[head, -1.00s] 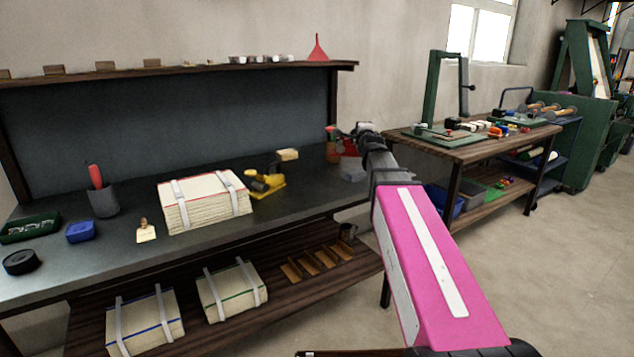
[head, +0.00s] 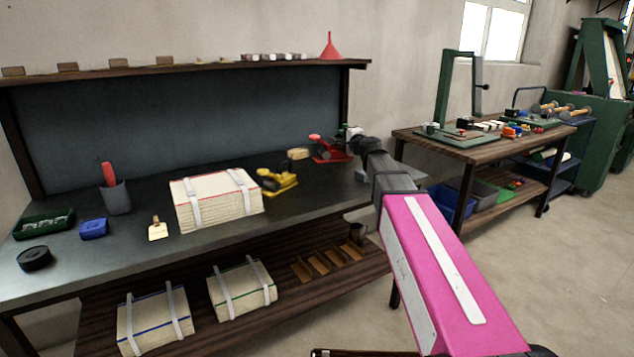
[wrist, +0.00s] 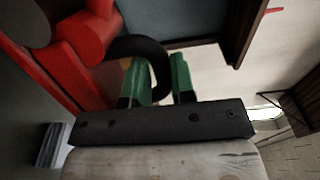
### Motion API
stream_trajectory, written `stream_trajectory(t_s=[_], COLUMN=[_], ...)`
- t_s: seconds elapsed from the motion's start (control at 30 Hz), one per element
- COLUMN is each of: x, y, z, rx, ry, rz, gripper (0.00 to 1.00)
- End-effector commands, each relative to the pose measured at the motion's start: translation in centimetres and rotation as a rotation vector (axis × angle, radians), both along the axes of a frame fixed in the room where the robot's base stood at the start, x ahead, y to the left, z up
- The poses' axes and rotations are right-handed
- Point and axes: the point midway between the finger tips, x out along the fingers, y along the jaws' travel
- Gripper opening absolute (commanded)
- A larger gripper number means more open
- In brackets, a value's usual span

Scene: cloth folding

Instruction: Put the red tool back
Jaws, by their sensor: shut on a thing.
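The red tool (head: 328,151) is at the back right of the grey bench top (head: 130,235), beside a small wooden block. Its red body (wrist: 85,42) fills the upper left of the wrist view. My gripper (head: 352,133) is at the tool's right end. In the wrist view my green fingers (wrist: 158,72) are shut on the tool's black curved handle (wrist: 150,52). The tool looks level and low over the bench; I cannot tell whether its base touches the top. Part of it is hidden by my gripper.
A yellow tool (head: 277,181) and a wooden block (head: 299,153) stand just left of the red tool. A strapped paper stack (head: 215,200) lies further left. A shelf (head: 210,68) runs above.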

Motion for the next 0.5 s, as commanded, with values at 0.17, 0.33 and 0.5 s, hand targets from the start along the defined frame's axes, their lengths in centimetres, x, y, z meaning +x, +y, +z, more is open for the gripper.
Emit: stream_trajectory(t_s=[0.17, 0.33, 0.5], x=[0.3, 0.1, 0.0], y=[4.1, 6.1, 6.3], z=[1.0, 1.4, -0.6], rx=[0.004, 0.003, 0.003], ry=[-0.001, 0.0, 0.003], rz=[0.144, 0.215, 0.225], gripper=[0.0, 0.0, 0.0])
